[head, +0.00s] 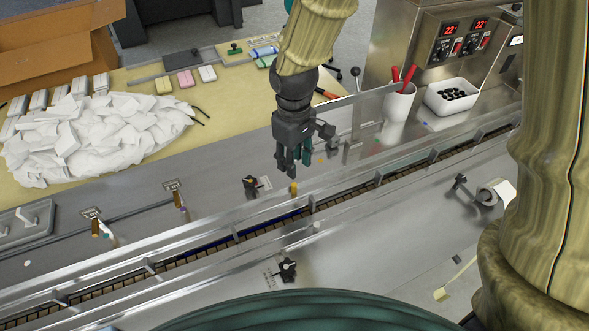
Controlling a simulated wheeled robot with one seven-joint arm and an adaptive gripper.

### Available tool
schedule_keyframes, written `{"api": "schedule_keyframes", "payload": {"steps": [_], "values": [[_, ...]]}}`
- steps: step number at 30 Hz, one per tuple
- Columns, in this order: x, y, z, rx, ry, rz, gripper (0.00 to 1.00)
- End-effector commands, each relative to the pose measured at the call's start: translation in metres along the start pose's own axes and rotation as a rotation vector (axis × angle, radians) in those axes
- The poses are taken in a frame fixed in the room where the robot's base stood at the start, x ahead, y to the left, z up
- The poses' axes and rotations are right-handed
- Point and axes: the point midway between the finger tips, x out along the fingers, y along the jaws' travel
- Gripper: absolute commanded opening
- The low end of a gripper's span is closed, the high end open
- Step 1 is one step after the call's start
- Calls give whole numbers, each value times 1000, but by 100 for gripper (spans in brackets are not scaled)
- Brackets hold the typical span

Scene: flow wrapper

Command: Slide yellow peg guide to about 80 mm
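A small yellow peg (293,188) stands upright on the near edge of the steel deck, beside the long rail. My gripper (294,168) hangs just above and behind it, fingers pointing down. The fingers look a little apart, with nothing visible between them; they do not appear to touch the peg. A black clamp knob (250,184) with a small white scale plate (264,183) lies left of the peg. The scale's numbers are too small to read.
A slatted conveyor channel (215,246) with metal rails runs diagonally in front. Another black knob (287,268) sits on the near deck. A white cup with red-handled tools (397,104) and a white bin (451,97) stand right. White packets (95,135) are piled left.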

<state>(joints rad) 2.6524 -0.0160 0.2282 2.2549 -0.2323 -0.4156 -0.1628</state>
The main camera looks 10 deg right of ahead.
Motion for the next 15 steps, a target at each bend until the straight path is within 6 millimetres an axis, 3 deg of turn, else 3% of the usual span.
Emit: {"api": "schedule_keyframes", "payload": {"steps": [6, 15], "values": [[-24, 0, 0, 0, 2, 0, 35], [-33, 0, 0, 0, 0, 0, 35]]}}
